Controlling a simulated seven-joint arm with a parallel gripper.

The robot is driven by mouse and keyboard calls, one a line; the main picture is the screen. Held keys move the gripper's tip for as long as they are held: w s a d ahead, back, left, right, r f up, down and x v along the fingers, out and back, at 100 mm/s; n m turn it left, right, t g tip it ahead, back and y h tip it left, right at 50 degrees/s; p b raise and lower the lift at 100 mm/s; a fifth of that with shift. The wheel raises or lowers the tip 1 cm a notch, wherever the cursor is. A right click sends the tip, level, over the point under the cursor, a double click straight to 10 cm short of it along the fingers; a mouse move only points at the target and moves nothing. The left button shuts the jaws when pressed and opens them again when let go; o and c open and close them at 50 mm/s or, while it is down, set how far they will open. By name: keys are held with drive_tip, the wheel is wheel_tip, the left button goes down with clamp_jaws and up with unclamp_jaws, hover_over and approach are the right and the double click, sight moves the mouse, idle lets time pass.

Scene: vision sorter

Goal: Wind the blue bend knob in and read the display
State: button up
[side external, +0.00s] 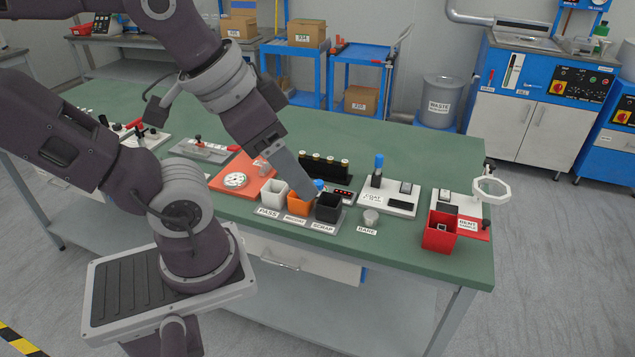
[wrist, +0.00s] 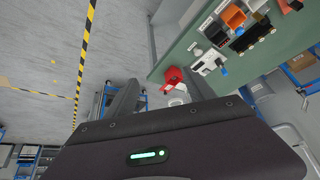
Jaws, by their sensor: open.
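A small blue knob (side external: 319,184) shows beside my gripper's tip, behind the sorting bins. A dark display with red lit marks (side external: 343,193) sits just right of it; its reading is too small to make out. A second blue knob (side external: 379,161) tops a post on a white plate (side external: 400,207) further right; which one is the bend knob I cannot tell. My gripper (side external: 314,193) points down over the bins, close to the first knob; contact cannot be told. In the wrist view my gripper (wrist: 163,79) has its fingers apart, with nothing held between them.
White (side external: 273,191), orange (side external: 299,203) and black (side external: 328,207) bins stand at the table's front, labelled PASS, a blurred word and SCRAP. A red bin (side external: 439,232) and a ring-shaped magnifier (side external: 492,189) stand at right. The green tabletop (side external: 440,150) is clear at back right.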

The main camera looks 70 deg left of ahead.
drive_tip(key=shift+w, duration=0.15)
drive_tip(key=shift+c, duration=1.2)
drive_tip(key=w+a+n+g, duration=0.1)
drive_tip(key=w+a+n, duration=0.2)
drive_tip(key=w+n, duration=0.35)
drive_tip(key=n+g, duration=0.5)
drive_tip(key=n, duration=2.1)
hover_over(318, 182)
drive_tip(key=f, duration=2.3)
drive_tip(key=shift+w+d, duration=0.1)
drive_tip(key=shift+d, duration=0.2)
drive_tip(key=shift+n, duration=0.35)
drive_tip(key=f, duration=0.7)
drive_tip(key=shift+a+f, duration=0.25)
drive_tip(key=shift+f, duration=0.15)
clamp_jaws()
